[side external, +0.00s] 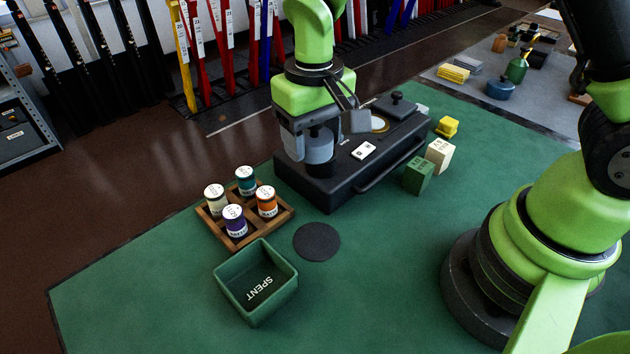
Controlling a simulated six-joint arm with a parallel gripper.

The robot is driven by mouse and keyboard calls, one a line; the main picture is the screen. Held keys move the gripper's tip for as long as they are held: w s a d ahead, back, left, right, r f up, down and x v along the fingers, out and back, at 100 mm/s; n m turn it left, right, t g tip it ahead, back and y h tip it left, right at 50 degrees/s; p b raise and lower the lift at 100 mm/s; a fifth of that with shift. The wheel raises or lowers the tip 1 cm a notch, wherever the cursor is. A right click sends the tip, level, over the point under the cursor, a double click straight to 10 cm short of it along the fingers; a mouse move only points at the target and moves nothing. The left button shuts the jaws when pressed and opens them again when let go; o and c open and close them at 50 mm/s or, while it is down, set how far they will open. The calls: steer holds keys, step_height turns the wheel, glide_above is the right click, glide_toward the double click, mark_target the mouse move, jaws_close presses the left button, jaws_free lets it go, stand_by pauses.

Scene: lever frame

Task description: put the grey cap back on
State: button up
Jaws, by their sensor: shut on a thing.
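The grey cap (319,152) is a short grey cylinder with a dark top. My gripper (319,142) is shut on it, with a finger on either side. The cap is over the left end of a black box (335,193). I cannot tell whether it touches the box or hangs just above it, and the spot beneath it is hidden. The box top also carries a white plate (363,151) with small dark marks, a pale round opening (378,124) partly behind my gripper, and a dark slab with a knob (397,105). A handle bar (392,168) runs along its front.
A wooden tray (271,230) holds several labelled canisters at left. A green bin marked SPENT (231,297) and a dark round pad (317,241) lie in front. Green (417,176) and cream (439,154) blocks and a yellow piece (446,127) stand right of the box.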

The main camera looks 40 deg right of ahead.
mark_target(321, 136)
steer(key=w+d+r, duration=0.3)
steer(key=d, duration=0.1)
steer(key=shift+s+d+f, duration=0.1)
steer(key=shift+s+f, duration=0.05)
steer(key=shift+f, duration=3.05)
steer(key=shift+f, duration=0.15)
steer(key=o, duration=1.2)
step_height(321, 136, up, 7)
